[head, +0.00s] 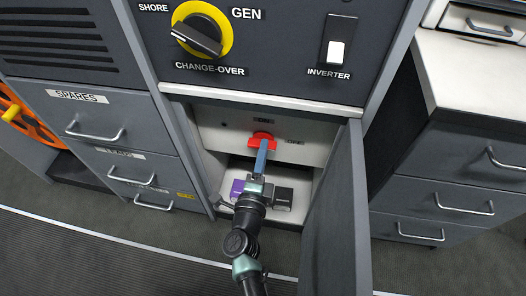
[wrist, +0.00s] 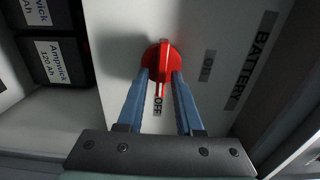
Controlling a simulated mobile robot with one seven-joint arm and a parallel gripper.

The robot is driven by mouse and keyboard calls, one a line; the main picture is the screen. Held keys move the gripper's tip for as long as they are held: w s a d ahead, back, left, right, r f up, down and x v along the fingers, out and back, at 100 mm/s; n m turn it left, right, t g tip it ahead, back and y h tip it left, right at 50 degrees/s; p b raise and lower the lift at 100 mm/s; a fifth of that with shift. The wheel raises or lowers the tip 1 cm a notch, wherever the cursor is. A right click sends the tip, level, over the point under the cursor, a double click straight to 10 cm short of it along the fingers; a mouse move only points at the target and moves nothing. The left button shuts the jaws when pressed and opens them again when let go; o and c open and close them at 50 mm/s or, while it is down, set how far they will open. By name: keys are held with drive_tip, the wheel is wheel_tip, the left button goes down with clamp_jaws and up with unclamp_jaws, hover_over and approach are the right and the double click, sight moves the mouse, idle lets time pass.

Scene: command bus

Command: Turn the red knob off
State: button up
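The red knob (wrist: 163,58) is a round rotary switch with a raised grip, on a pale panel in the open cabinet bay. It also shows in the head view (head: 262,137). In the wrist view the white mark on its grip points down at the OFF label (wrist: 158,106); the ON label (wrist: 207,66) lies to the right. My gripper (wrist: 162,76) has its two blue fingers on either side of the knob's grip, with the tips at the knob. The fingers are apart, and a small gap seems to show beside the grip. The arm partly hides the knob in the head view.
An open cabinet door (head: 338,215) stands close right of my arm. Dark battery boxes (head: 291,199) and a purple box (head: 237,188) sit below the knob. The change-over switch (head: 200,35) and the inverter switch (head: 336,52) are above. Drawers flank the bay.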

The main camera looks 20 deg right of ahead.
drive_tip(key=shift+o, duration=0.4)
drive_tip(key=shift+r, duration=0.1)
drive_tip(key=p+v, duration=0.4)
drive_tip(key=v, duration=0.9)
